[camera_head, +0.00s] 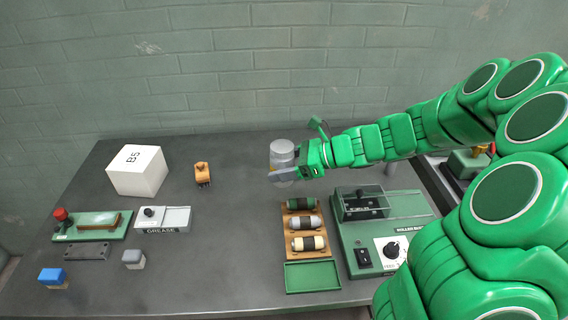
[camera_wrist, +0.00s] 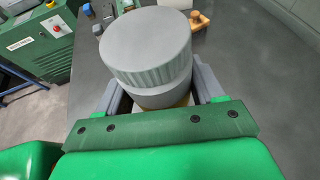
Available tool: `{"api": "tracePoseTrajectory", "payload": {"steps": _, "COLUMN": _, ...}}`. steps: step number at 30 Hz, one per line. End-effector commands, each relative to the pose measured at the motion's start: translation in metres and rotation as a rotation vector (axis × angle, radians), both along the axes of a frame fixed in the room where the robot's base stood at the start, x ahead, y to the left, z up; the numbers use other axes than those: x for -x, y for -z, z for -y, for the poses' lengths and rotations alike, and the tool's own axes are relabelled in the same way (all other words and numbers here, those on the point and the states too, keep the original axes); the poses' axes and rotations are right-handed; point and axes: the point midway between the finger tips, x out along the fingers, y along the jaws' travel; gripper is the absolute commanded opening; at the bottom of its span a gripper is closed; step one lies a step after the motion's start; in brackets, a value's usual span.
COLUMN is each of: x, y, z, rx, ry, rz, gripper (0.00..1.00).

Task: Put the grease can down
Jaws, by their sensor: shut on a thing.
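The can looks upright. Its base is partly hidden, so I cannot tell whether it touches the table.
A box labelled GREASE (camera_head: 163,219) stands at the left on the table (camera_head: 226,250). A white cube (camera_head: 137,171) and an orange-brown piece (camera_head: 202,173) stand behind. A wooden rack (camera_head: 288,232) of rollers and a green machine (camera_head: 381,229) stand in front of the can. The table's middle is clear.

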Motion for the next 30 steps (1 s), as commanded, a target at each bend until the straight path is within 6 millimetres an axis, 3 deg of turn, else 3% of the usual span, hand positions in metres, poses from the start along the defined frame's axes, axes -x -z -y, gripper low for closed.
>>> {"api": "tracePoseTrajectory", "payload": {"steps": 7, "x": 0.001, "y": -0.002, "z": 0.028, "rx": -0.001, "ry": 0.057, "rz": 0.001, "gripper": 0.19}}
{"api": "tracePoseTrajectory", "payload": {"steps": 21, "x": 0.002, "y": -0.004, "z": 0.131, "rx": -0.002, "ry": 0.278, "rz": 0.000, "gripper": 0.19}}
{"api": "tracePoseTrajectory", "payload": {"steps": 30, "x": 0.004, "y": -0.004, "z": 0.159, "rx": -0.001, "ry": 0.336, "rz": 0.001, "gripper": 0.19}}
